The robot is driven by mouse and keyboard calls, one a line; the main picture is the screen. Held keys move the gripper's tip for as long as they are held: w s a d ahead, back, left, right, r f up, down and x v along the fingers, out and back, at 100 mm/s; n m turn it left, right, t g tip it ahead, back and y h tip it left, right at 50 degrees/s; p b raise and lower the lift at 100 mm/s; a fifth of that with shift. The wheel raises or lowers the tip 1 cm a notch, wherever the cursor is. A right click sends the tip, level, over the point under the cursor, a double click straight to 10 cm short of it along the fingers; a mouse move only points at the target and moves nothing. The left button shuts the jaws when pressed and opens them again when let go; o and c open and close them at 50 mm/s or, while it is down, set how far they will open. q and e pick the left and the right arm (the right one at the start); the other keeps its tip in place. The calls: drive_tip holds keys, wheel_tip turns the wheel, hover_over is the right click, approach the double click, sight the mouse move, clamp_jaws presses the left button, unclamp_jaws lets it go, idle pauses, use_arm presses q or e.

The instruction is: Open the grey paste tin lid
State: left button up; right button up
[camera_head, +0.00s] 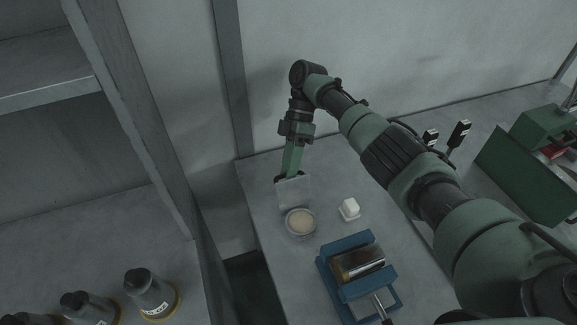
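The grey paste tin (301,234) stands on the table toward the back left, with pale beige paste showing inside. Its grey lid (294,194) is raised at the tin's far side and stands tilted up. My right arm reaches in from the right, and my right gripper (289,177) points down at the lid's upper edge. The lid hides part of the fingertips, so I cannot tell whether they grip it or only touch it. My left gripper is not in view.
A small white block (349,209) lies right of the tin. A blue vise-like fixture (346,244) holding a brown metallic cylinder (358,264) stands in front. Several dark bottles (150,291) stand at lower left. Green machinery (535,165) is at right. A grey post rises left of the table.

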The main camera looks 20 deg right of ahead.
drive_tip(key=shift+w+r, duration=0.15)
drive_tip(key=shift+r, duration=0.05)
drive_tip(key=b+v, duration=0.2)
drive_tip(key=v, duration=0.5)
drive_tip(key=shift+r+b, duration=0.15)
drive_tip(key=shift+b, duration=0.2)
drive_tip(key=shift+d, duration=0.15)
